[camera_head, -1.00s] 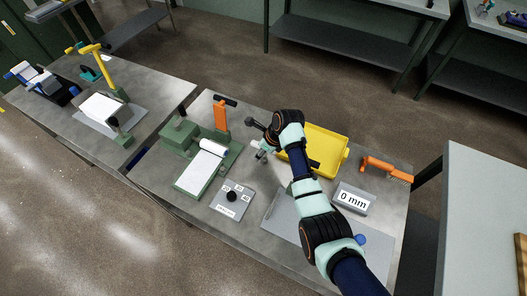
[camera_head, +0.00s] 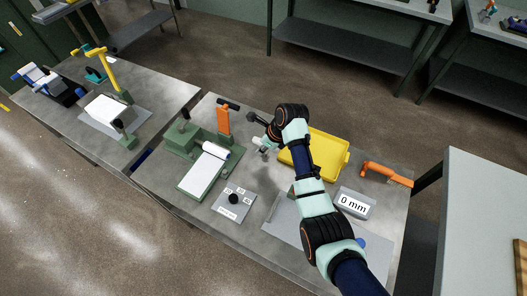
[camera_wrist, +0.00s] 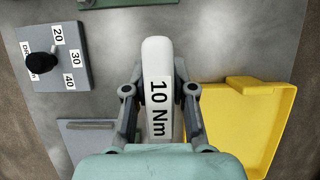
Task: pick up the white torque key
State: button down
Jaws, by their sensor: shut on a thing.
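The white torque key (camera_wrist: 158,65) is a long pale bar with rounded ends, marked "10 Nm", and it points away from my wrist in the wrist view. My gripper (camera_wrist: 160,105) has one finger on each side of it and is shut on it. In the head view my gripper (camera_head: 266,145) is over the table, between the green fixture and the yellow tray. The key is too small there, and too mixed with the gripper, to tell its outline. Its near end is hidden by my wrist in the wrist view.
The yellow tray (camera_head: 343,164) lies to the right of my gripper. A green fixture (camera_head: 196,183) with an orange handle (camera_head: 224,121) stands to the left. A grey dial plate (camera_head: 232,208), a "0 mm" block (camera_head: 353,203) and an orange tool (camera_head: 385,173) are nearby.

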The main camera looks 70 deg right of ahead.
notch_tip(320, 180, up, 16)
jog(key=p, duration=0.3)
jog(key=shift+f, duration=0.15)
jog(key=c, duration=1.5)
grip_release()
jog(key=shift+c, duration=0.2)
grip_shut()
jog(key=shift+c, duration=0.5)
grip_release()
grip_shut()
